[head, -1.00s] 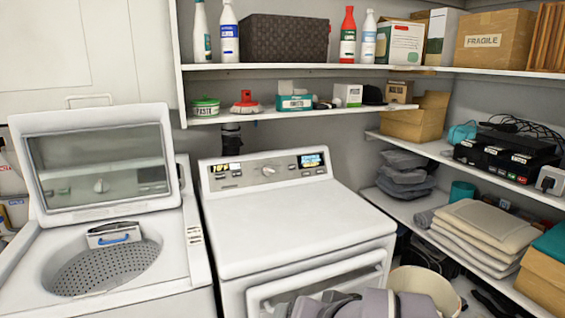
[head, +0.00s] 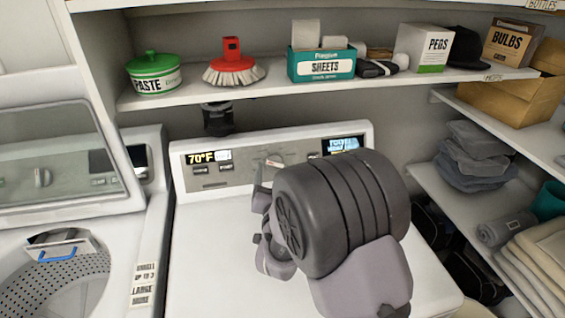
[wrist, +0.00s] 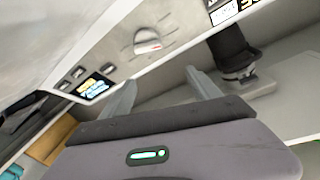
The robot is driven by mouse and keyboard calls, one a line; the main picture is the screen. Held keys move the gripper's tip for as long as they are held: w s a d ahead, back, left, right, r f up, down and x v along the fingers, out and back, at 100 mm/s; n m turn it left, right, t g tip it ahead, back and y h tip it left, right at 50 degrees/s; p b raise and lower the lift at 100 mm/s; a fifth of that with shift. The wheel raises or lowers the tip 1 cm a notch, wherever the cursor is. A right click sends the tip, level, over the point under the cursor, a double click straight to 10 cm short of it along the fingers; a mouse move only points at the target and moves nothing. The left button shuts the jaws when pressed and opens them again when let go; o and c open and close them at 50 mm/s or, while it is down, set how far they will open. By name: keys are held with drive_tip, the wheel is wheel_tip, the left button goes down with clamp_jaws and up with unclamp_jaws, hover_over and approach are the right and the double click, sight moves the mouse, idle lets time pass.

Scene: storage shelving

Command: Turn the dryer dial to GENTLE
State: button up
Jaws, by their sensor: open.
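The dryer (head: 215,260) is the closed white machine in the middle of the head view. Its dial (head: 275,161) is a round grey knob on the back panel, partly in view above my arm. The dial also shows in the wrist view (wrist: 148,41), tilted, with a reddish mark near its edge. My gripper (wrist: 160,77) is open and empty, its two fingers pointing toward the panel, apart from the dial. In the head view my arm hides most of the gripper. The dryer's right display (head: 343,145) is lit blue and yellow; I cannot read its setting.
The left display (head: 201,158) reads 70°F. A shelf (head: 180,98) above the panel holds a paste tub (head: 154,75), a red brush (head: 232,65) and boxes. The open washer (head: 60,150) stands left. Shelving with folded cloths (head: 475,155) is at right.

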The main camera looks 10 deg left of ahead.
drive_tip(key=b, duration=0.1)
approach(275, 166)
drive_tip(key=shift+w+a+f, duration=0.15)
drive_tip(key=shift+w+f, duration=0.1)
drive_tip(key=x, duration=0.6)
drive_tip(key=shift+w+r, duration=0.15)
drive_tip(key=shift+w+a+r, duration=0.1)
drive_tip(key=shift+w, duration=0.6)
drive_tip(key=c, duration=1.4)
drive_tip(key=shift+o, duration=0.2)
